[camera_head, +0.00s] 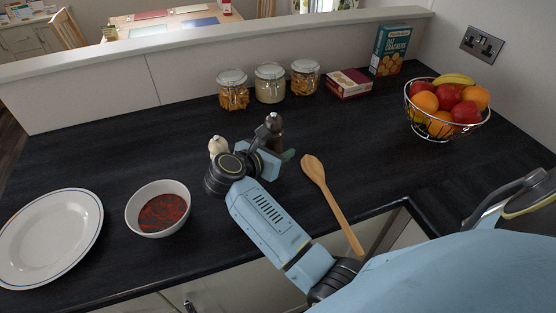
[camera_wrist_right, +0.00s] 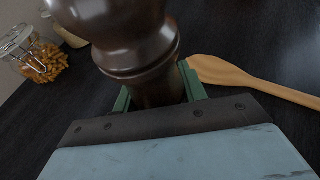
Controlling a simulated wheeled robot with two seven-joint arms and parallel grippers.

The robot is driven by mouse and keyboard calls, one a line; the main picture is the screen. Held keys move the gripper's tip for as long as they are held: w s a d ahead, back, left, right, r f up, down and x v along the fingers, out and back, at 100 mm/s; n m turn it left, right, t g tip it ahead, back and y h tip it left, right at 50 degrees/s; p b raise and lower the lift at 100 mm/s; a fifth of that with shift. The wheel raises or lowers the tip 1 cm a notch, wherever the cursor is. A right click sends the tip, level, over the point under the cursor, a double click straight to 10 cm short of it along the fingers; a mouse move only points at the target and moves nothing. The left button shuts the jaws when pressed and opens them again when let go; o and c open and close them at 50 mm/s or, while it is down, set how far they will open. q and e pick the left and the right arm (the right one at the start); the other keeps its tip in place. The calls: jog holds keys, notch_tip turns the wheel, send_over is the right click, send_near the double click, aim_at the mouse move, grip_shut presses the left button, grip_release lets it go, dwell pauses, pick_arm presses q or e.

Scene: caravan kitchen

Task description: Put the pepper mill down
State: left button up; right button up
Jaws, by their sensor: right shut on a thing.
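The dark brown pepper mill (camera_head: 274,124) stands upright over the black worktop, behind my right gripper in the head view. In the right wrist view the mill (camera_wrist_right: 130,40) fills the upper middle, its top cut off by the frame. My right gripper (camera_wrist_right: 160,92) is shut on the mill, with green fingers on both sides of its body. In the head view the right gripper (camera_head: 284,155) partly hides the mill's lower part. I cannot tell whether its base touches the worktop. My left gripper is not in view.
A wooden spoon (camera_head: 324,186) lies just right of the gripper. A pale shaker (camera_head: 217,146) stands close on the left. Jars (camera_head: 269,83) stand behind; a fruit basket (camera_head: 441,132) is at right.

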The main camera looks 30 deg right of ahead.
jog(key=shift+f, duration=1.8)
jog(key=shift+f+b, duration=0.2)
jog(key=shift+b, duration=0.1)
jog(key=o, duration=0.9)
jog(key=shift+o, duration=0.2)
jog(key=shift+r, duration=0.1)
jog(key=shift+r+p, duration=0.2)
jog(key=shift+p, duration=0.1)
jog(key=b+v, duration=0.1)
jog(key=v, duration=1.1)
jog(key=shift+f, duration=0.15)
jog(key=shift+s, duration=0.1)
